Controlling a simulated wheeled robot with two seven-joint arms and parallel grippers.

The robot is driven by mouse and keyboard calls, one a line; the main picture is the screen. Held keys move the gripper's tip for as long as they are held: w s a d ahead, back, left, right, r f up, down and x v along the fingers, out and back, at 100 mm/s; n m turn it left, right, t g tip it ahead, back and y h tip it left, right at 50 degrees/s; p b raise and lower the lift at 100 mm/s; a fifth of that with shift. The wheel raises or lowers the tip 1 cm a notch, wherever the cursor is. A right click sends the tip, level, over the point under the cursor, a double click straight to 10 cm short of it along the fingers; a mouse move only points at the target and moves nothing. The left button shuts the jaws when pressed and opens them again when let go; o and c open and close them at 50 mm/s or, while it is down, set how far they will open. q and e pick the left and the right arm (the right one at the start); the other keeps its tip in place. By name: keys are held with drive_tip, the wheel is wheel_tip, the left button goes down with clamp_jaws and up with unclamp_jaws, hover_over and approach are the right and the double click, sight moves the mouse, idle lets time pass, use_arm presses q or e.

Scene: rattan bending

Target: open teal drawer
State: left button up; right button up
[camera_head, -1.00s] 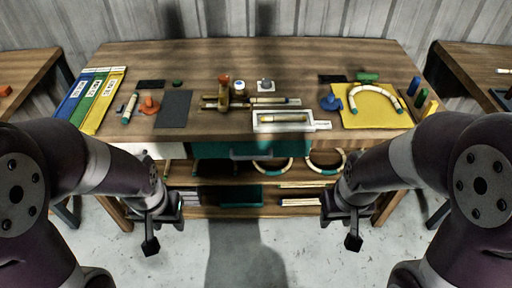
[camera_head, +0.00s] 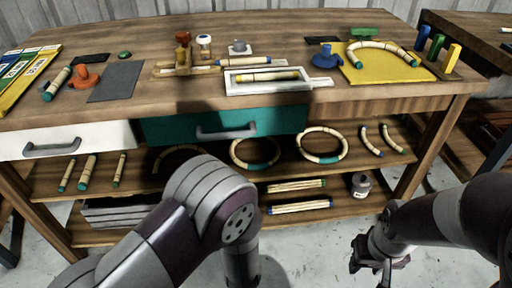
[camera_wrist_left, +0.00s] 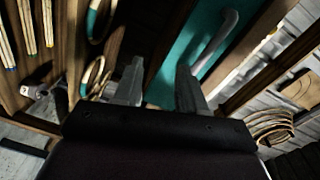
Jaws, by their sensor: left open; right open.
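The teal drawer (camera_head: 275,122) sits under the front edge of the workbench and looks closed. Its grey bar handle (camera_head: 226,133) is on the front. In the left wrist view the teal front (camera_wrist_left: 187,55) and handle (camera_wrist_left: 218,42) show at an angle, beyond the right finger. My left gripper (camera_wrist_left: 160,67) is open and empty, its fingertips apart from the handle. In the head view my left arm hides its own gripper and stands in front of the shelves. My right gripper (camera_head: 374,268) is open and empty, low at the right, away from the drawer.
A white drawer (camera_head: 85,138) with a grey handle is left of the teal one. Lower shelves (camera_head: 330,178) hold rattan rings, sticks and a small jar (camera_head: 361,185). The tabletop holds a yellow board (camera_head: 385,66) and a white tray (camera_head: 290,86). Floor shows at the lower right.

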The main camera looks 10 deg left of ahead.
sight(228, 133)
use_arm(q)
wheel_tip(228, 133, up, 6)
drive_tip(key=m+t+y, duration=0.2)
drive_tip(key=b+x, duration=0.1)
drive_tip(key=x, duration=0.4)
drive_tip(key=b+x, duration=0.1)
drive_tip(key=x, duration=0.5)
drive_tip(key=shift+w+a+f+b, duration=0.15)
drive_tip(key=shift+w+a+b, duration=0.1)
drive_tip(key=shift+a+b, duration=0.1)
drive_tip(key=shift+w+a, duration=0.1)
drive_tip(key=shift+w, duration=0.3)
clamp_jaws()
